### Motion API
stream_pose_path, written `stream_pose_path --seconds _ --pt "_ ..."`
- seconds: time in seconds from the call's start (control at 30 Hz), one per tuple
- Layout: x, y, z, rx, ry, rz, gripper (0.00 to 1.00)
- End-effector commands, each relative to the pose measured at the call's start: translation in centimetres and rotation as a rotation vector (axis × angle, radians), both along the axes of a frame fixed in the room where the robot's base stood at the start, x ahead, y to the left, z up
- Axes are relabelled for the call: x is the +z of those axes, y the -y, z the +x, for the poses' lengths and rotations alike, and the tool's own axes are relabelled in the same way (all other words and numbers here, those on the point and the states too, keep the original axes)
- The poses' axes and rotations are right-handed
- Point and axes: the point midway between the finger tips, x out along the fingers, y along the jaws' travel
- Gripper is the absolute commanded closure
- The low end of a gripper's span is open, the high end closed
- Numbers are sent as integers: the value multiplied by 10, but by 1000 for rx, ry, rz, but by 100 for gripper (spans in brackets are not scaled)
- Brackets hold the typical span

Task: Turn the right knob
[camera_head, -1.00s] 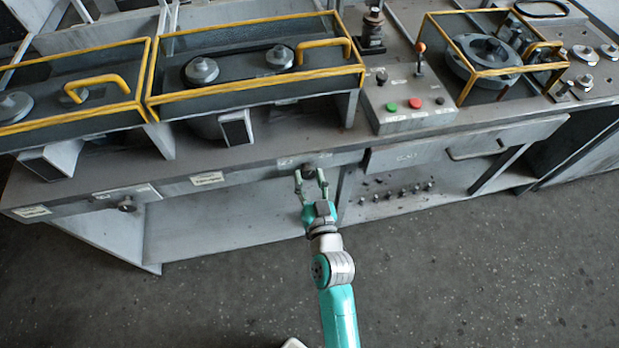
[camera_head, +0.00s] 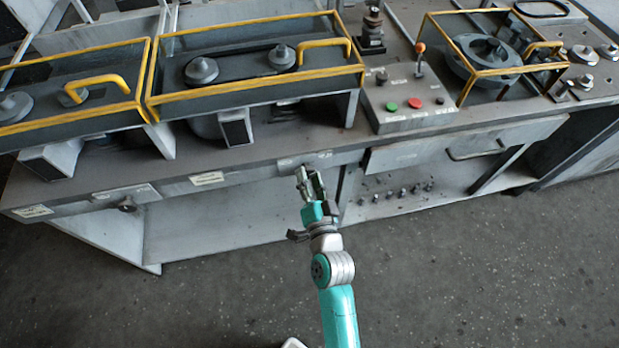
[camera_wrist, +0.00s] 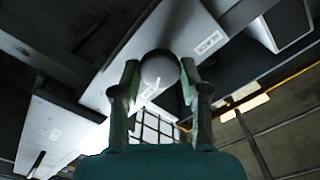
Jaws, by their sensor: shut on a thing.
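The right knob (camera_wrist: 159,72) is a round grey knob with a pale mark line on its face, on the front panel of the bench. My gripper (camera_head: 309,176) reaches up to that panel from below. Its two fingers stand on either side of the knob in the wrist view and are shut on it. The mark line looks slanted in the wrist view. In the head view my fingers hide most of the knob. A second, dark knob (camera_head: 127,205) sits far to the left on the same panel.
The bench top holds yellow-framed guards (camera_head: 255,90) over pulleys, and a control box (camera_head: 408,103) with green and red buttons and a lever. A drawer front (camera_head: 405,155) lies right of my gripper. The floor in front is clear.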

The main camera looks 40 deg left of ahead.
Motion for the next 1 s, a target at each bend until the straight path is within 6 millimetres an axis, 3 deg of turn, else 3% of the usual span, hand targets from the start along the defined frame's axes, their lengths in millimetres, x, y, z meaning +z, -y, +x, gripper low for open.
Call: stream_pose_path --seconds 0.4,0.43,0.5,0.53,1.0 --pt "0 0 0 -1 -5 3 91" --pt "0 0 0 -1 -5 3 51" --pt "0 0 0 -1 -4 3 34" --pt "0 0 0 -1 -4 3 31" --pt "-1 10 -8 -1 -6 2 31"
